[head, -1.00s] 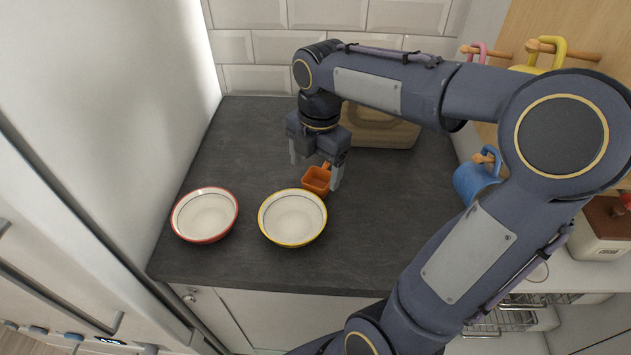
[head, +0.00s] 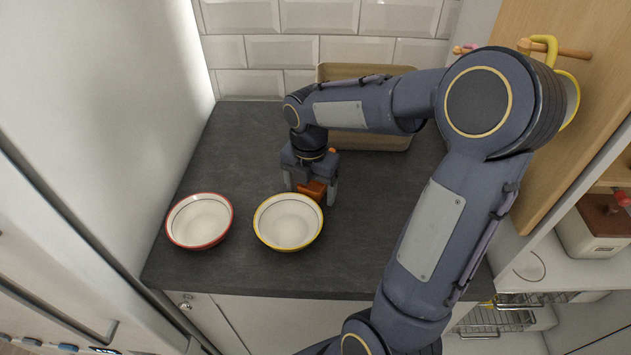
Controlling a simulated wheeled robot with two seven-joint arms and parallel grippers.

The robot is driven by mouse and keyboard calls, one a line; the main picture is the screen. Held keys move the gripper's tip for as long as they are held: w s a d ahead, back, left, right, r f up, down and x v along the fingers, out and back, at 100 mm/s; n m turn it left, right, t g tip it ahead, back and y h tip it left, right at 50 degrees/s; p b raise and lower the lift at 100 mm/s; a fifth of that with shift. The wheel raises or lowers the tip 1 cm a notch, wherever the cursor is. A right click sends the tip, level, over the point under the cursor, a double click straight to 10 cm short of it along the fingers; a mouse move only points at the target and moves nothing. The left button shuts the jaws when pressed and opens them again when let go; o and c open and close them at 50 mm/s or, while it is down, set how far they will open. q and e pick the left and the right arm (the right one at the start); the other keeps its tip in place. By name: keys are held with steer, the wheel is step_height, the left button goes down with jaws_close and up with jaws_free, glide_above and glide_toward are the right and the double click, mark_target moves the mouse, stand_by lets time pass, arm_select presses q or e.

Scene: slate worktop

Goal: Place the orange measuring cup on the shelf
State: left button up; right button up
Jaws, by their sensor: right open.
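The small orange measuring cup (head: 314,189) sits on the slate worktop, just behind the yellow-rimmed bowl. My right gripper (head: 311,191) is open and pointing down, with one finger on each side of the cup. I cannot tell whether either finger touches it. The gripper body hides part of the cup. A white shelf-like surface (head: 529,265) lies at the right, partly behind my right arm; I cannot tell if it is the shelf meant. My left gripper is not in view.
A red-rimmed bowl (head: 200,221) and a yellow-rimmed bowl (head: 288,222) stand on the worktop (head: 240,140). A tan box-like piece (head: 367,141) stands at the back wall. A yellow-handled mug (head: 568,100) hangs by a wooden peg. A brown-lidded canister (head: 600,240) is at far right.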

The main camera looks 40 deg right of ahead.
steer(key=c, duration=1.1)
steer(key=shift+r, duration=0.1)
steer(key=shift+w+r, duration=0.1)
steer(key=shift+r, duration=0.5)
steer(key=s+a+r, duration=0.1)
steer(key=r, duration=0.1)
steer(key=s+a+r, duration=0.1)
steer(key=r, duration=0.2)
steer(key=s+r, duration=0.2)
steer(key=shift+a+r, duration=0.3)
steer(key=shift+a, duration=0.1)
steer(key=s+a+r, duration=0.1)
steer(key=s, duration=0.1)
steer(key=s+a+r, duration=0.1)
steer(key=s+a, duration=0.1)
steer(key=s, duration=0.1)
steer(key=s+a+r, duration=0.2)
steer(key=shift+s+a, duration=0.15)
steer(key=shift+s, duration=0.15)
